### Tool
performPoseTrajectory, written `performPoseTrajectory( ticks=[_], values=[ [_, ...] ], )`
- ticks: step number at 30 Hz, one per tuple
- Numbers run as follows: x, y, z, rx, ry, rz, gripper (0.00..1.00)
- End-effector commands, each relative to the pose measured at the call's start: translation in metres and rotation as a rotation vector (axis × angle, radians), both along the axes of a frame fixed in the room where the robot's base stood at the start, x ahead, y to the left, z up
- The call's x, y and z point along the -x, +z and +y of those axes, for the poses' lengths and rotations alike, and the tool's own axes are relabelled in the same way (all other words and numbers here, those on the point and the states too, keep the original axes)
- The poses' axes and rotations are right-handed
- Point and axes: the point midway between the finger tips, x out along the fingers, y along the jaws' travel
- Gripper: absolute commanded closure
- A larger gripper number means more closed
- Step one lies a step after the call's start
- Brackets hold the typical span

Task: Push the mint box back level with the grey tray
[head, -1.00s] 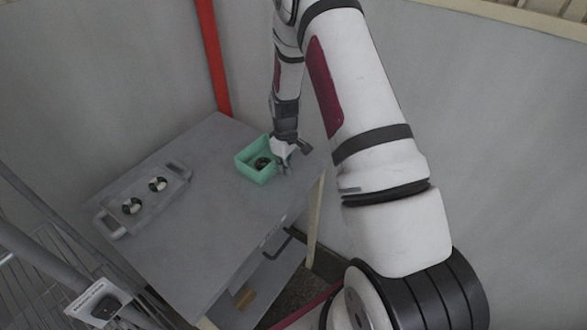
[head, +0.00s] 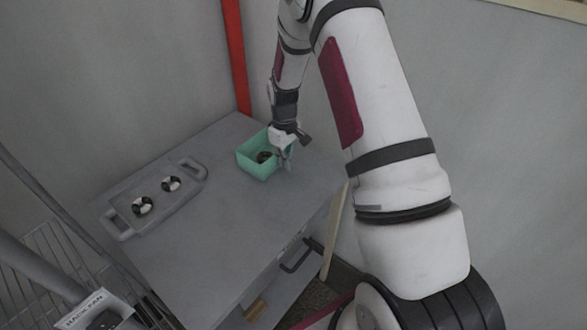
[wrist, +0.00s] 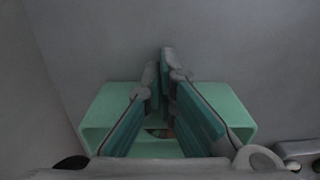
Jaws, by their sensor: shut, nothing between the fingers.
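The mint box (head: 254,168) is an open-topped square container on the grey table, with a small dark round item inside. It also shows in the wrist view (wrist: 100,112), behind and to both sides of my fingers. My gripper (head: 288,165) is shut and empty, pointing down at the box's right side in the head view. Its fingertips meet in the wrist view (wrist: 159,65); the fingers hide the middle of the box, and exact contact is unclear. The grey tray (head: 157,201) lies left of the box with a clear gap between them.
Two black-and-white rings (head: 142,206) sit on the tray. The grey table (head: 225,235) is bare between box, tray and front edge. A red post (head: 236,60) and grey walls stand behind. A wire rack (head: 50,265) is at the lower left.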

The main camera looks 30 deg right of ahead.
Motion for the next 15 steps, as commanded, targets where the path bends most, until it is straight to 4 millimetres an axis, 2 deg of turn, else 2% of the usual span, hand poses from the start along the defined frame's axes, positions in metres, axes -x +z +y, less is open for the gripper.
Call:
performPoseTrajectory(
  ticks=[1, 3, 15],
  values=[
    [-0.012, -0.004, 0.004, 0.0, 0.002, -0.002, 1.0],
    [-0.023, -0.004, 0.008, 0.001, 0.001, -0.003, 1.0],
    [-0.079, -0.004, 0.032, 0.0, 0.0, -0.003, 1.0]
  ],
)
